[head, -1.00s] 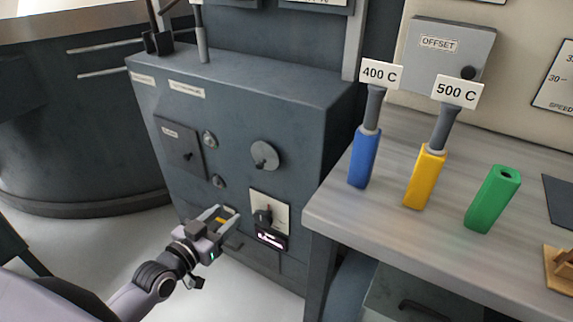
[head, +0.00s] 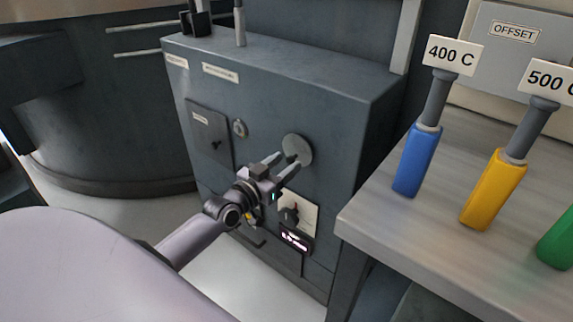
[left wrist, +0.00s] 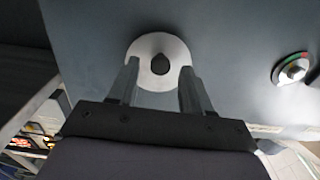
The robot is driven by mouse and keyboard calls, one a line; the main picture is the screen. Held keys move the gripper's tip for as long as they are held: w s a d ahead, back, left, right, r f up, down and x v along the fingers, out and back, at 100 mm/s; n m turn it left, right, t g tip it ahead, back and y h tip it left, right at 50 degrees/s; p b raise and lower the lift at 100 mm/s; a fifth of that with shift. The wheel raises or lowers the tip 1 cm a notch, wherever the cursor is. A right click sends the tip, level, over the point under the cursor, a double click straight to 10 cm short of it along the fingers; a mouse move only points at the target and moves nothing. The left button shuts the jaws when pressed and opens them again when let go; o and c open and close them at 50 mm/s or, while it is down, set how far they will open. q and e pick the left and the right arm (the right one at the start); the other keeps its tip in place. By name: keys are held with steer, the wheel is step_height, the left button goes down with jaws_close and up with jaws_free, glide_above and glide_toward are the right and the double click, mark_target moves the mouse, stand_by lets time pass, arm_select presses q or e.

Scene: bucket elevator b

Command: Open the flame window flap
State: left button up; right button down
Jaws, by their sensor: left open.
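The flame window flap appears to be the round grey disc (head: 297,149) on the front of the dark grey cabinet (head: 345,130). In the left wrist view the disc (left wrist: 172,46) is pale with a small dark knob (left wrist: 160,64) at its centre. My left gripper (head: 285,162) is open in front of the disc's lower left part. In the left wrist view its fingertips stand on either side of the knob, with gaps to it. I cannot tell how far they are from the disc's face. My right gripper is not in view.
Below the disc is a switch plate (head: 306,209) with a dark knob and a lit display (head: 296,238). A square panel (head: 209,131) and a small round fitting (head: 240,128) are to the left. A bench (head: 375,218) with blue (head: 416,160) and yellow (head: 493,190) tools is at right.

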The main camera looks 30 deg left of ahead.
arm_select(q)
steer(key=shift+w, duration=0.75)
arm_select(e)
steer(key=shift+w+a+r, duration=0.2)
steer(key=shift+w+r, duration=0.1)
arm_select(q)
jaws_close()
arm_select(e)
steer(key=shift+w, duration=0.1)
